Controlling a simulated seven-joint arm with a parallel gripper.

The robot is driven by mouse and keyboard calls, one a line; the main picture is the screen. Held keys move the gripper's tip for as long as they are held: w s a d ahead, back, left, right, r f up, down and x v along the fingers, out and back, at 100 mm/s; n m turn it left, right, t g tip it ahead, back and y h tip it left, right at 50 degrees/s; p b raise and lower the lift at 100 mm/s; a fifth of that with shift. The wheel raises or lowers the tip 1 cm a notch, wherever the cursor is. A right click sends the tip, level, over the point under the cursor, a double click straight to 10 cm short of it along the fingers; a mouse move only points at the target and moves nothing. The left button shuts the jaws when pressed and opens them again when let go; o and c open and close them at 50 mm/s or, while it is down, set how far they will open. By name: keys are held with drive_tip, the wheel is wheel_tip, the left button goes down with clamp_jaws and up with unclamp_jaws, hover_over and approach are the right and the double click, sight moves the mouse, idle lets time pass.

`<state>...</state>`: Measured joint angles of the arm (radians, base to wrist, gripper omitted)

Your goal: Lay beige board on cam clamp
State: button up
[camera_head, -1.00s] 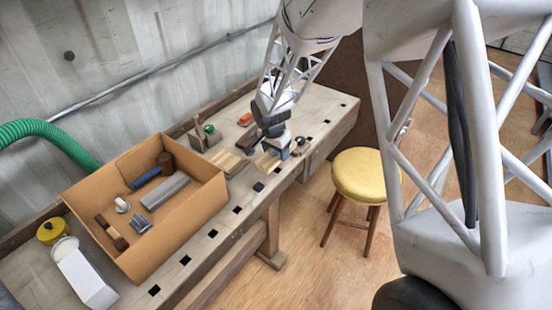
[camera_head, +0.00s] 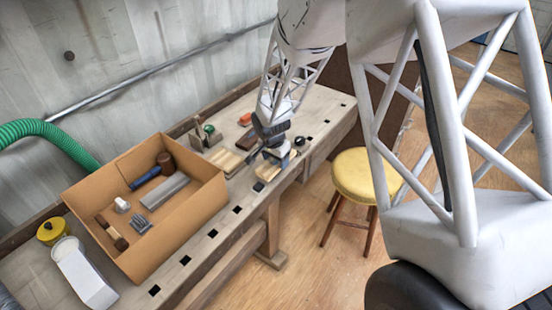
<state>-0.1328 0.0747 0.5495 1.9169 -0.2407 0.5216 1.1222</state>
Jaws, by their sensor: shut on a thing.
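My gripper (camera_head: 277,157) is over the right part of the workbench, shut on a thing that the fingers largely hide. A small beige board (camera_head: 267,172) shows directly below the fingers and seems to be the thing held; I cannot tell whether it touches the bench. Another flat beige board (camera_head: 228,161) lies on the bench to the left of the gripper. A small dark-and-wood item (camera_head: 299,142) sits just right of the gripper; I cannot tell whether it is the cam clamp.
A cardboard box (camera_head: 190,219) with several tools stands on the workbench (camera_head: 325,105) at left. A wooden tool with a green knob (camera_head: 208,131), a brown block (camera_head: 246,139) and an orange item (camera_head: 245,119) lie behind the gripper. A yellow stool (camera_head: 364,174) stands in front.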

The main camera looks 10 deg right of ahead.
sight(273, 163)
drive_tip(key=shift+f, duration=0.4)
drive_tip(key=o, duration=1)
drive_tip(key=shift+r, duration=0.2)
drive_tip(key=shift+r, duration=0.6)
drive_tip(key=r, duration=0.3)
drive_tip(key=a+r, duration=0.1)
drive_tip(key=r, duration=0.3)
drive_tip(key=s+r, duration=0.1)
drive_tip(key=r, duration=0.3)
drive_tip(key=shift+s+a+r, duration=0.1)
drive_tip(key=shift+a+r, duration=0.05)
drive_tip(key=shift+r, duration=0.1)
